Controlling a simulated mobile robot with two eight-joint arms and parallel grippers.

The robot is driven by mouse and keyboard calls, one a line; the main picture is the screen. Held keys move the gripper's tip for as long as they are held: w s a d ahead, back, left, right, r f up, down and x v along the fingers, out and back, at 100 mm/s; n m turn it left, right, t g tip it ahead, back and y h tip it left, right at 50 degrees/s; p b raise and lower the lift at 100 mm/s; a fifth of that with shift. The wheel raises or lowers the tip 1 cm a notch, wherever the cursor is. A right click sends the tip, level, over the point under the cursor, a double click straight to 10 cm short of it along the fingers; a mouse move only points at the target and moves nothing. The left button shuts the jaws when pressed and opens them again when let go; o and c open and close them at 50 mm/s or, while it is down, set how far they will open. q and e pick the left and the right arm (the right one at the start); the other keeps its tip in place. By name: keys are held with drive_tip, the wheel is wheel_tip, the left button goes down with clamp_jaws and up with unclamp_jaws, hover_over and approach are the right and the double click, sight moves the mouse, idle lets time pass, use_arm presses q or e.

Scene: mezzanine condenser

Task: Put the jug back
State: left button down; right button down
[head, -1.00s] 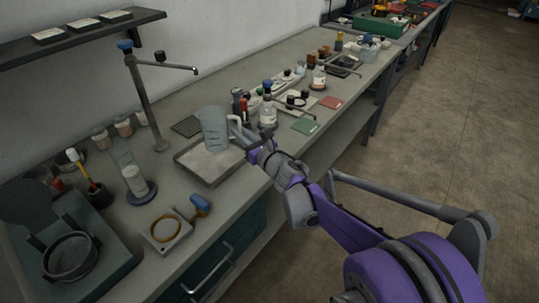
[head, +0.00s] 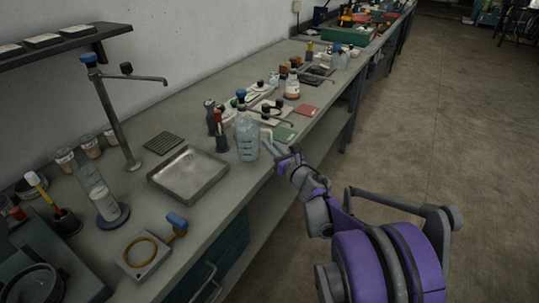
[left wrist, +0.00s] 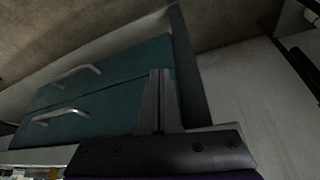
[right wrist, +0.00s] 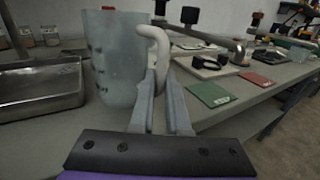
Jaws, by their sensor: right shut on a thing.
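The jug (head: 247,138) is a translucent grey-blue vessel with a pale handle. It is upright near the bench's front edge, right of the metal tray (head: 188,174). In the right wrist view the jug (right wrist: 117,60) stands left of the fingers, with its handle (right wrist: 156,48) between them. My right gripper (head: 275,147) is shut on that handle. I cannot tell whether the jug's base touches the bench. The tray is empty. My left gripper (left wrist: 161,100) shows only in the left wrist view, its fingers together and empty, in front of teal drawers (left wrist: 100,85).
Bottles, one with a red cap (head: 219,130), stand close behind the jug. A green mat (head: 285,133) and a red mat (head: 306,110) lie to its right. A tall tap-like stand (head: 117,120) rises behind the tray. A dark ribbed mat (head: 163,142) lies behind the tray.

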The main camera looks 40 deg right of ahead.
drive_tip(key=shift+f+b, duration=0.3)
drive_tip(key=shift+f, duration=1.3)
drive_tip(key=shift+f, duration=0.2)
drive_tip(key=c, duration=0.9)
unclamp_jaws()
drive_tip(key=shift+r, duration=0.1)
